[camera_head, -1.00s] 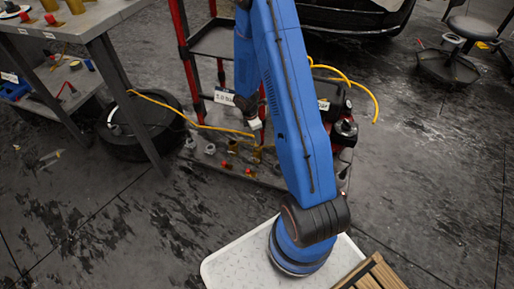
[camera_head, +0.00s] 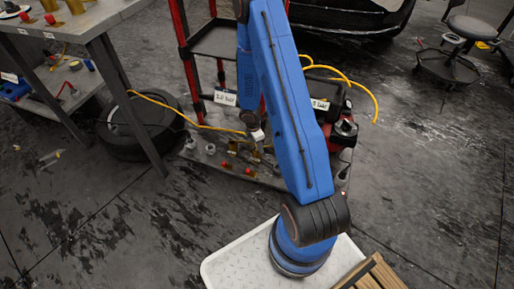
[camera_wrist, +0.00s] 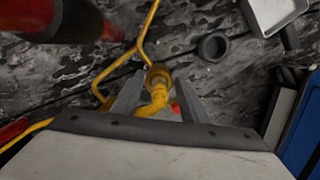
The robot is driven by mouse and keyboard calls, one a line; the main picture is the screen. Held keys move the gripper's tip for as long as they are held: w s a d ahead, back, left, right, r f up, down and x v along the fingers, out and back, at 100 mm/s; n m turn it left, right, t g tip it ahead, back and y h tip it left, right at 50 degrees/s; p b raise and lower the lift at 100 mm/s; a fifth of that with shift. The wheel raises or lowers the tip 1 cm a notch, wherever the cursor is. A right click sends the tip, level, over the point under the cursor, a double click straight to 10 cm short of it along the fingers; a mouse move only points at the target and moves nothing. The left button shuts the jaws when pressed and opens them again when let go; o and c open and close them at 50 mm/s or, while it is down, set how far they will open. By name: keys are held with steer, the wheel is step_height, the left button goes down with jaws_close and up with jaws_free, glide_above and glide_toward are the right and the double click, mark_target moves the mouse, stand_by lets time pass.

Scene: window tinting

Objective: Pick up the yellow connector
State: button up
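The yellow connector (camera_wrist: 157,90) is in the middle of the wrist view, with a rounded collar on top and a curved yellow body. It lies between the two grey fingers of my gripper (camera_wrist: 160,98). Gaps show between the connector and both fingers, so the gripper looks open around it; depth is hard to judge. In the head view my gripper (camera_head: 257,137) is low by the cart's bottom shelf, partly behind my blue arm. The connector is too small there to tell from the brass-coloured fittings nearby.
A yellow hose (camera_wrist: 147,30) forks just above the connector. A red post (camera_wrist: 60,18) stands at the upper left. The cart's lower shelf (camera_head: 215,158) holds several small fittings. A workbench (camera_head: 95,22) and tire (camera_head: 120,140) stand left.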

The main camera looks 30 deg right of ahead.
jaws_close()
steer(key=shift+r, duration=0.1)
stand_by(0.3)
